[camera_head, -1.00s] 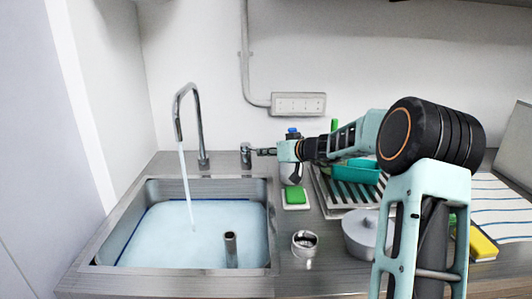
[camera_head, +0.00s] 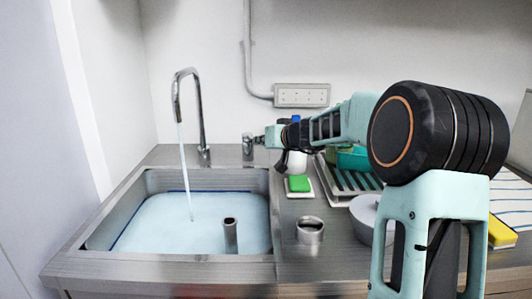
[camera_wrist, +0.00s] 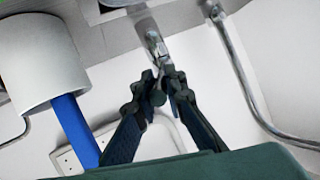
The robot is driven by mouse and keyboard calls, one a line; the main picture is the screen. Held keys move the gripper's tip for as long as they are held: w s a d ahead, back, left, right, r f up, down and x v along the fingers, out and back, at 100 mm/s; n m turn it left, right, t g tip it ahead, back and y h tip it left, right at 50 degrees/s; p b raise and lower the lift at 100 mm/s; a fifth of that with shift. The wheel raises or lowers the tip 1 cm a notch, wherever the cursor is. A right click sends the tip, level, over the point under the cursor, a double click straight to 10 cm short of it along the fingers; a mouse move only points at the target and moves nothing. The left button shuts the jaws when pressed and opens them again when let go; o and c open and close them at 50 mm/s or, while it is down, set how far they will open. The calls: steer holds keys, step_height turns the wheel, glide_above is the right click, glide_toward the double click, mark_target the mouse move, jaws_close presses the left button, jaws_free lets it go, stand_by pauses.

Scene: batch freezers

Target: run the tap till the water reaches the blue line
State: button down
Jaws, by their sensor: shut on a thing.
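The sink (camera_head: 150,178) holds pale blue water (camera_head: 170,225). The blue line (camera_head: 128,226) shows along the left and back walls, close to the water surface; whether the water touches it is hard to tell. A metal pipe (camera_head: 230,237) stands up out of the water. My gripper (camera_head: 262,139) is at the tap's valve (camera_head: 247,148), right of the spout. In the wrist view, my gripper (camera_wrist: 160,78) is shut on its metal lever (camera_wrist: 155,45).
A green sponge (camera_head: 299,184) lies right of the sink, before a white container (camera_head: 297,162). A metal cup (camera_head: 310,230) stands near the sink's right rim. A dish rack (camera_head: 345,185) and a grey pot (camera_head: 366,212) are further right. A socket strip (camera_head: 301,95) is on the wall.

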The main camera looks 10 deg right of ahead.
steer(key=shift+s+a+f+m+h+p, duration=0.1)
steer(key=shift+a+m+h+p, duration=0.7)
steer(key=shift+a+m+h, duration=0.6)
steer(key=shift+s+a+f+m+h+p, duration=0.1)
steer(key=shift+a+m+h+p, duration=0.65)
steer(key=shift+a+m+h, duration=0.6)
steer(key=shift+a+h, duration=0.15)
steer(key=shift+h, duration=0.2)
steer(key=c, duration=2)
jaws_free()
steer(key=shift+c, duration=0.2)
steer(key=shift+o, duration=0.3)
steer(key=shift+r, duration=0.1)
steer(key=shift+w, duration=0.1)
steer(key=shift+r, duration=0.1)
